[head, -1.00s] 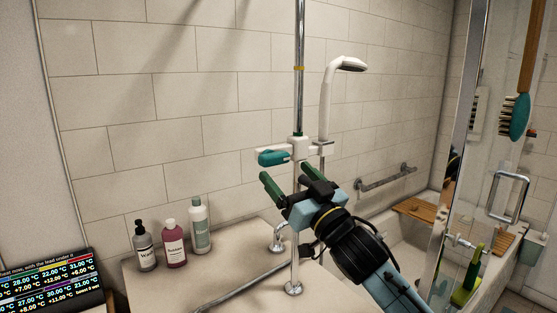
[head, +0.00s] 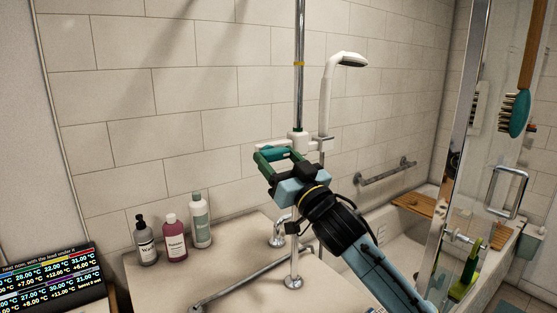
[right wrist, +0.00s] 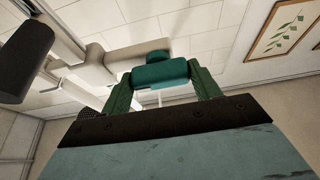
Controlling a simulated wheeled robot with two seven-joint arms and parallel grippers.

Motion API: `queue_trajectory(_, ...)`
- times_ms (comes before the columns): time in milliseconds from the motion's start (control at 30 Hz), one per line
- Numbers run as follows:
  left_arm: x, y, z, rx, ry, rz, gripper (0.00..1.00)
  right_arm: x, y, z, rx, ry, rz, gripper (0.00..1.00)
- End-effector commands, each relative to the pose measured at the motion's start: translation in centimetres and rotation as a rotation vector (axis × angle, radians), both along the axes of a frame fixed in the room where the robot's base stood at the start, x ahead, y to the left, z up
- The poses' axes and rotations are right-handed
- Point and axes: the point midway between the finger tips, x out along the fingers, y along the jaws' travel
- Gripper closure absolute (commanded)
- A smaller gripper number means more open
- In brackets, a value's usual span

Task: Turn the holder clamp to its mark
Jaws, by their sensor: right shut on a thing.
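The holder clamp (head: 299,141) is a white block on the upright chrome rail, with a teal lever (head: 279,151) pointing left. My right gripper (head: 274,157) has its green fingers at this lever. In the right wrist view, the lever (right wrist: 160,73) sits between the two fingers, which are shut on it. The fingers hide part of the lever in the head view. A white hand shower (head: 327,97) stands upright in the holder. A yellow band (head: 299,64) rings the rail higher up; I cannot tell whether it is the mark. My left gripper is not in view.
Several bottles, one of them pink (head: 174,238), stand left on the pale ledge. A chrome tap (head: 279,233) and pipe are below my right arm. A grab bar (head: 386,172) and glass door (head: 500,190) are to the right.

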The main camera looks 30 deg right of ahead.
Motion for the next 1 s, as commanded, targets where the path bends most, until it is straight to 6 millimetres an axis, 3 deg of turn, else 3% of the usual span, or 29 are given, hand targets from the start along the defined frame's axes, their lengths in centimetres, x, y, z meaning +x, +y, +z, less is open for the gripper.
queue_trajectory(467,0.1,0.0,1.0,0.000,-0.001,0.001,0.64,0.0,-0.1,0.1,-0.097,-0.012,-0.002,0.61)
queue_trajectory(1000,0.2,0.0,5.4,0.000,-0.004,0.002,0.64,0.1,-0.4,0.5,-0.565,-0.076,0.000,0.61)
